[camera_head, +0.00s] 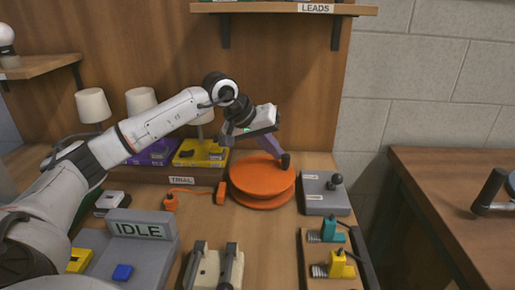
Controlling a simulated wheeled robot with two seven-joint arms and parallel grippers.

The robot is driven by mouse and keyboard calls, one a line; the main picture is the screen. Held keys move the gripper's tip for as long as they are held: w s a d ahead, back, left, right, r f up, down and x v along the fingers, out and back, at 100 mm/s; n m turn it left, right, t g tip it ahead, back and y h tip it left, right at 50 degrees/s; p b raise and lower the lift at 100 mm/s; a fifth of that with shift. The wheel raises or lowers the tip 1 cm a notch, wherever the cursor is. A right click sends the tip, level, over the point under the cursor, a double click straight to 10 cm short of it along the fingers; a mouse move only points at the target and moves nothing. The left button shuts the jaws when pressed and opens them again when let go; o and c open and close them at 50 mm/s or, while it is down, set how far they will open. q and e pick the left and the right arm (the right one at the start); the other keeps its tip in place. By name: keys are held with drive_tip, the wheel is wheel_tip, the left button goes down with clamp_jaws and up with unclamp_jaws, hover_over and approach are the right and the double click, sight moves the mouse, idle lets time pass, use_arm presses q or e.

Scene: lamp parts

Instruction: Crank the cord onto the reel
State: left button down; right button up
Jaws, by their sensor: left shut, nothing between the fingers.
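The orange reel (262,188) lies flat on the table in the middle of the head view, with a dark crank knob (286,161) standing at its upper right rim. My left gripper (277,153) is above the reel, pointing down and right. Its fingers are shut and empty, with the tips close beside the knob; whether they touch it I cannot tell. An orange cord (193,189) lies left of the reel, with an orange end piece at each side. My right gripper is not in view.
A grey box with a dark knob (325,195) stands right of the reel. The grey IDLE display unit (138,232) and a beige two-post fixture (213,268) stand in front. Lamps and coloured trays line the back. Teal and yellow parts sit in a rack at front right.

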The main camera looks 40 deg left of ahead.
use_arm(q)
drive_tip(key=shift+s+d, duration=0.1)
drive_tip(key=shift+d, duration=0.5)
idle(1.1)
